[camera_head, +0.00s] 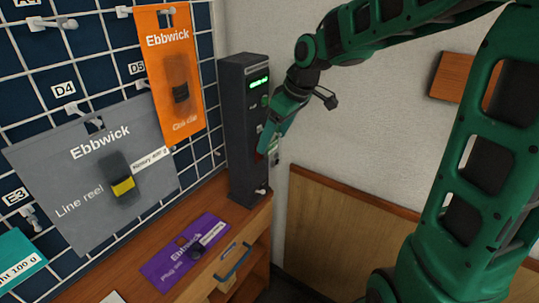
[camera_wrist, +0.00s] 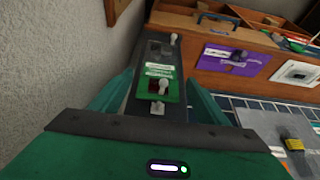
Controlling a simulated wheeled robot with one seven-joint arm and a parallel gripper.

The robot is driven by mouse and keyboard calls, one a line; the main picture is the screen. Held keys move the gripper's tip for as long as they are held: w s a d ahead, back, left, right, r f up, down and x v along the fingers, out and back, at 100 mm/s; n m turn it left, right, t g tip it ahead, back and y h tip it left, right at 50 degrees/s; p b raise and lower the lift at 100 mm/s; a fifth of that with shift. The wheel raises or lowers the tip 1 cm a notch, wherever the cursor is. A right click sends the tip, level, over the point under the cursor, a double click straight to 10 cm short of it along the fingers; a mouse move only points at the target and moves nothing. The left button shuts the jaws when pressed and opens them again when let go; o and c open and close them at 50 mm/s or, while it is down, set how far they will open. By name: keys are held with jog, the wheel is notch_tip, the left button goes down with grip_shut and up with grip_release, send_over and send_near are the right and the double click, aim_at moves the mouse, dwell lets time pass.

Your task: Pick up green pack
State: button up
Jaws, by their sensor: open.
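A small green pack (camera_wrist: 172,88) with white labels and a dark item on it shows against the front of a dark upright tower in the wrist view. It lies between my two fingers as seen there; I cannot tell whether they touch it. In the head view my gripper (camera_head: 268,142) is at the tower's right front side and hides most of this spot. My gripper (camera_wrist: 158,95) is open, with one finger on each side of the pack in the wrist view. A teal pack (camera_head: 18,262) is cut off at the head view's lower left.
The dark tower (camera_head: 245,130) with a lit green display stands on the wooden bench (camera_head: 130,262). A purple pack (camera_head: 185,250) lies on the bench. Orange (camera_head: 176,75) and grey (camera_head: 90,170) packs hang on the wire grid at left. A wall is close on the right.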

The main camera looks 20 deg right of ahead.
aim_at(269, 148)
jog(key=shift+x, duration=2.65)
jog(key=shift+d, duration=0.15)
jog(key=c, duration=1.2)
jog(key=shift+c, duration=0.2)
jog(key=s+d+r, duration=0.1)
jog(key=s+d, duration=0.9)
jog(key=s, duration=0.4)
jog(key=shift+s+d+r, duration=0.25)
jog(key=shift+s+d, duration=0.05)
jog(key=shift+s, duration=0.05)
